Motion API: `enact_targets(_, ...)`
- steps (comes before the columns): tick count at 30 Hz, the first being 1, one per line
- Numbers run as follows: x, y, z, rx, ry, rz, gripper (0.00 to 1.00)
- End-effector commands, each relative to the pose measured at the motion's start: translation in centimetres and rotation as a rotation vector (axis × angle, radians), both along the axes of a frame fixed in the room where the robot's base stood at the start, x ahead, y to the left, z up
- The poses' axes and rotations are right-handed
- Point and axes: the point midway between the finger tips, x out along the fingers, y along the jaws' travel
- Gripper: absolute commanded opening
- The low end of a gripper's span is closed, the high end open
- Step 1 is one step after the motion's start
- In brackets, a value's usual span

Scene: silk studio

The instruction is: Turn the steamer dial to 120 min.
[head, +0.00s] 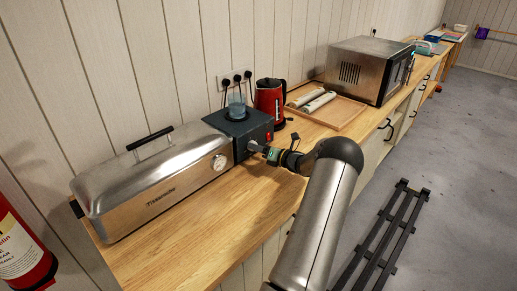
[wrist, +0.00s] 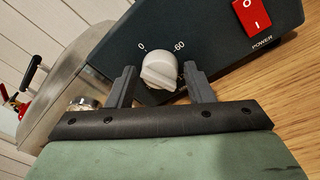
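The steamer has a long brushed-metal body (head: 150,185) and a dark box (head: 240,127) at its right end. In the wrist view, the white dial (wrist: 158,70) sits on the dark box's front, with the printed marks 0 and 60 to its upper left and upper right. Which mark the dial points to is unclear; no 120 mark is visible. My gripper (wrist: 160,88) is open, with one finger on each side of the dial and small gaps visible. In the head view my gripper (head: 257,148) is at the box's front and the dial is hidden.
A red power switch (wrist: 252,15) is right of the dial. A round gauge (head: 219,162) is on the metal body. A red kettle (head: 270,98), a wooden tray (head: 335,112) with white rolls and a metal oven (head: 365,70) stand farther along the counter. The counter's front strip is clear.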

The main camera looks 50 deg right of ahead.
Motion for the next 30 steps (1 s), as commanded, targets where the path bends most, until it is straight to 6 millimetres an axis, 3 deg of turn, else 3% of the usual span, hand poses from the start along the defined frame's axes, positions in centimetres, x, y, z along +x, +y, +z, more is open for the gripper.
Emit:
enact_targets(9,-0.1,0.0,0.0,0.0,0.0,0.0,0.58)
enact_targets(14,-1.2,-0.1,-0.1,-0.001,0.001,-0.002,0.58)
enact_targets(30,-13.6,-0.6,0.4,-0.001,0.001,-0.003,0.58)
